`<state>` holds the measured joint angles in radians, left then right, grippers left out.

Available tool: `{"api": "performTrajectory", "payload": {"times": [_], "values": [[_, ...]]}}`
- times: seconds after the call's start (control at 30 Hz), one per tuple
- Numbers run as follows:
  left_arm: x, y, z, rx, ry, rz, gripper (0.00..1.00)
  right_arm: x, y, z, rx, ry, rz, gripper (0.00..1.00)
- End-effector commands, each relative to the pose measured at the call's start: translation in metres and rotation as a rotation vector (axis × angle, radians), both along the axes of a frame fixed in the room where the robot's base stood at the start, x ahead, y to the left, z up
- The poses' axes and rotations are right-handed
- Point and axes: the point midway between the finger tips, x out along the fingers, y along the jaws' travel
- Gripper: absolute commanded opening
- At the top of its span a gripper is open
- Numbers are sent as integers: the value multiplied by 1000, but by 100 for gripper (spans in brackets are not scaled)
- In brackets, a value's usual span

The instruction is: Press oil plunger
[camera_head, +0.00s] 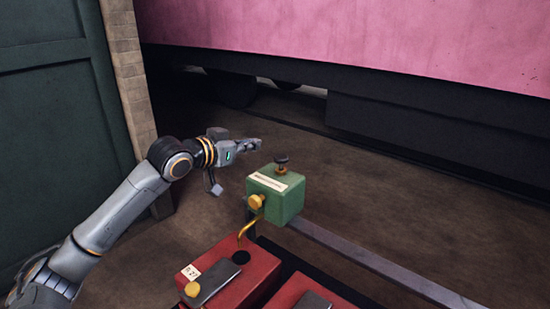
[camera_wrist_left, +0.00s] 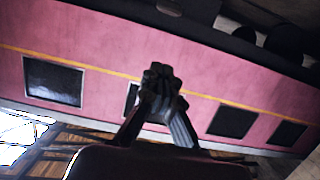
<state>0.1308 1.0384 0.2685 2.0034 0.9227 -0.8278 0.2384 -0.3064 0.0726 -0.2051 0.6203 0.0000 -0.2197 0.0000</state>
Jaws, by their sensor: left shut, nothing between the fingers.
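A green oil box (camera_head: 275,193) with a pale label stands on a grey rail in the head view. On its top is a dark plunger knob (camera_head: 281,160) on a short stem. A brass knob (camera_head: 256,202) and a curved brass spout (camera_head: 249,228) are on its front left. My left gripper (camera_head: 257,144) is shut and empty, a little left of and above the plunger, apart from it. In the left wrist view the closed fingers (camera_wrist_left: 158,85) show against the pink carriage. My right gripper is in neither view.
Below the spout is a red box (camera_head: 235,285) with a dark round hole and a grey lid; a second red box (camera_head: 290,292) is beside it. The grey rail (camera_head: 370,259) runs to the lower right. A green door (camera_head: 55,110) stands left, a pink carriage (camera_head: 380,45) behind.

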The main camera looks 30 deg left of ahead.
Motion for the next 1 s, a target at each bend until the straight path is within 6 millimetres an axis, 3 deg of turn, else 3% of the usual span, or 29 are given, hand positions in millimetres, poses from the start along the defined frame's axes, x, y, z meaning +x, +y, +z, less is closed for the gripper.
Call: {"api": "performTrajectory", "payload": {"times": [0.17, 0.37, 0.8, 1.0], "values": [[2, 0, 0, -2, 0, 0, 0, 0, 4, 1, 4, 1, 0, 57], [20, -1, -2, -5, -1, 1, 0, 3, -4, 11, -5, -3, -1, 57], [99, -9, -21, -5, 0, 0, 0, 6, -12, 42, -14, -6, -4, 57], [97, -8, -54, -3, 5, 1, 0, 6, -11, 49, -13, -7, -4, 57]]}}
